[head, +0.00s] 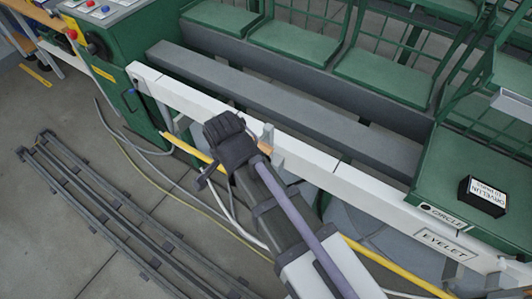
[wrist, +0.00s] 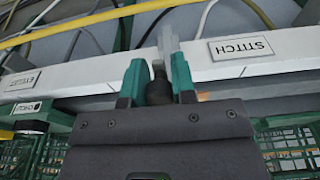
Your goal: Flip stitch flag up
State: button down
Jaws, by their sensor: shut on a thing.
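In the wrist view, my gripper (wrist: 158,72) has its two green fingers closed on either side of a dark knob (wrist: 158,88). A pale grey lever, apparently the stitch flag (wrist: 168,42), sits just beyond the knob at the white beam. A STITCH plate (wrist: 240,48) is on the beam beside it, upside down in this view. Whether the knob and lever are one piece is hard to tell. In the head view my dark wrist (head: 232,142) is over the white beam (head: 330,165), and it hides the fingertips.
The EYELET plate (head: 445,245) and CIRCLE label (head: 447,217) are at the beam's right end. A black box (head: 482,197) lies on the green top there. Yellow pipe (head: 190,148) and cables run below the beam. Green racks (head: 290,45) stand behind; floor rails (head: 85,205) lie left.

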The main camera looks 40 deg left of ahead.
jog(key=shift+w+r+p, duration=0.1)
jog(key=shift+r+p, duration=0.45)
jog(key=shift+r, duration=0.3)
jog(key=c, duration=0.9)
grip_release()
jog(key=shift+c, duration=0.2)
jog(key=shift+r, duration=0.1)
notch_tip(320, 180, up, 11)
jog(key=s+p, duration=0.1)
jog(key=p, duration=0.9)
jog(key=shift+s+f+p, duration=0.2)
jog(key=shift+p, duration=0.2)
jog(key=shift+d, duration=0.1)
